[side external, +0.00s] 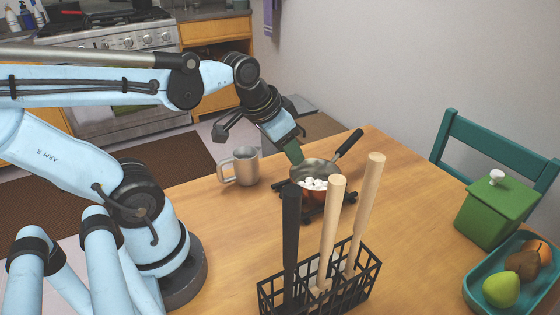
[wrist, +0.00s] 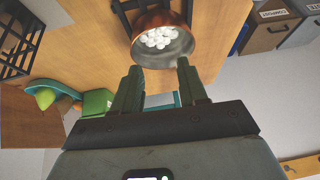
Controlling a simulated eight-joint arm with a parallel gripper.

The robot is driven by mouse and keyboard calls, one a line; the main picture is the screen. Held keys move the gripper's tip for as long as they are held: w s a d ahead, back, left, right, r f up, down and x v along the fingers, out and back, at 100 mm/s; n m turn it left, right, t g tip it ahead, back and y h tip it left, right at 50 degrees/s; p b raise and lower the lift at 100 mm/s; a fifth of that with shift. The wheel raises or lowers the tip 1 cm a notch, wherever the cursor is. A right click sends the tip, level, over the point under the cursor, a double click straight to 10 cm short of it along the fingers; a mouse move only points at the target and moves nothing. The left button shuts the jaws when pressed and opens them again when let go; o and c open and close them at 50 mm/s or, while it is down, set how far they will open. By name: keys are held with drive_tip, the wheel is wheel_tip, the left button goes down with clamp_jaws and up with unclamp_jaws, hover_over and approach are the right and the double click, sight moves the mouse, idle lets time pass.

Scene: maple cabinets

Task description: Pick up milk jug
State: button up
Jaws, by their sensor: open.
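The milk jug (side external: 241,167) is a brushed metal pitcher with a handle on its left. It stands upright on the wooden table in the side view and does not show in the wrist view.
The copper pan (side external: 318,193) holds several white balls and sits on a black stand; it also shows in the wrist view (wrist: 147,21). A black wire rack (side external: 350,285) with tall rods stands in front. A green canister (side external: 492,212) and teal fruit tray (side external: 478,279) are at right.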

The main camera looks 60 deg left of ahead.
drive_tip(key=s+a+r+g, duration=0.1)
drive_tip(key=s+a+g, duration=0.25)
drive_tip(key=a, duration=0.65)
drive_tip(key=g+h, duration=0.2)
drive_tip(key=h, duration=0.1)
approach(226, 162)
drive_tip(key=shift+a+x, duration=0.15)
drive_tip(key=shift+x, duration=2.45)
drive_tip(key=shift+a+x, duration=0.2)
drive_tip(key=shift+x, duration=2.4)
drive_tip(key=shift+w, duration=0.1)
clamp_jaws()
